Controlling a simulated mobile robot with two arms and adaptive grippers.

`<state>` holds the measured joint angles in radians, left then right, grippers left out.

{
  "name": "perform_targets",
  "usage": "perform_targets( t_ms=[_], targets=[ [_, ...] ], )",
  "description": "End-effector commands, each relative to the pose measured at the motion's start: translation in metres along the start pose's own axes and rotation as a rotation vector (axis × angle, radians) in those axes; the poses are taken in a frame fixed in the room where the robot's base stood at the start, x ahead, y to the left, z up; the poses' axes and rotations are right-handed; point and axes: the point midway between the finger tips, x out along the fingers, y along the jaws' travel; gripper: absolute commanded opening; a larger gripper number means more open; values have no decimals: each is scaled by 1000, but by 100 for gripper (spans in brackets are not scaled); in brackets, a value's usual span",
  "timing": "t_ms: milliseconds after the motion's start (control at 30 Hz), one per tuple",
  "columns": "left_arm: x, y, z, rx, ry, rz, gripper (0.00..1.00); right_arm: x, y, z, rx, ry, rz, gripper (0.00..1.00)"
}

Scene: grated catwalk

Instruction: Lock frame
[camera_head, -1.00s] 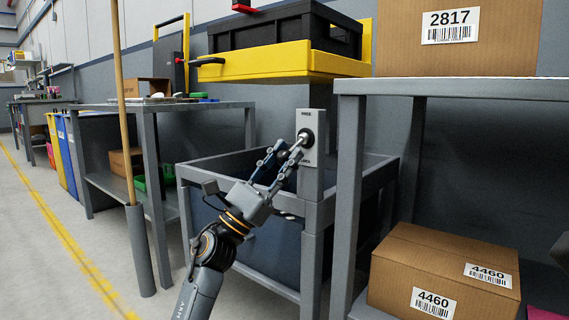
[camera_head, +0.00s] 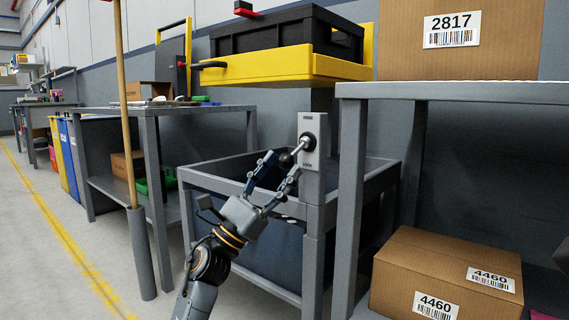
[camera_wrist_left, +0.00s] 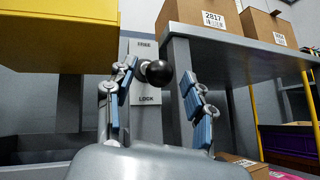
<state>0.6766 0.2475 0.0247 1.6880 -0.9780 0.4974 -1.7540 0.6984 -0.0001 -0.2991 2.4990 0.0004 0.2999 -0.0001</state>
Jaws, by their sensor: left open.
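A light grey plate (camera_head: 314,128) is fixed to the top of a grey post, with a lever on it. The lever points left and slightly down from its dark pivot and ends in a black knob (camera_head: 285,160). My left gripper (camera_head: 281,168) is open, its fingers on either side of the knob. In the left wrist view the knob (camera_wrist_left: 158,72) sits between the open fingers (camera_wrist_left: 158,88), nearer the left one; contact is unclear. The plate there reads LOCK below the knob; its upper label is hard to read. My right gripper is not in view.
A yellow frame (camera_head: 270,68) holding a black crate (camera_head: 290,35) is above and behind. A grey open bin (camera_head: 262,235) stands below it. A grey table (camera_head: 465,90) with a 2817 box (camera_head: 460,50) is right; a 4460 box (camera_head: 445,270) is below.

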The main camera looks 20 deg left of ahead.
Motion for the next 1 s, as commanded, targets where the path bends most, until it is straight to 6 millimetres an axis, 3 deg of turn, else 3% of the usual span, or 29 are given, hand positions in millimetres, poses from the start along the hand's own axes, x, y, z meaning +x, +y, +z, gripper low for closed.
perform_targets(
  t_ms=[200,433,600,1000],
  targets=[
    [-50,0,-2,-1,4,2,54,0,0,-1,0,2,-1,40],
    [-87,0,-1,-1,2,1,54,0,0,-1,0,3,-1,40],
    [-97,0,0,0,1,0,54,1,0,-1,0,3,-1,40],
    [-98,0,0,0,0,0,54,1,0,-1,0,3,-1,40]
  ],
)
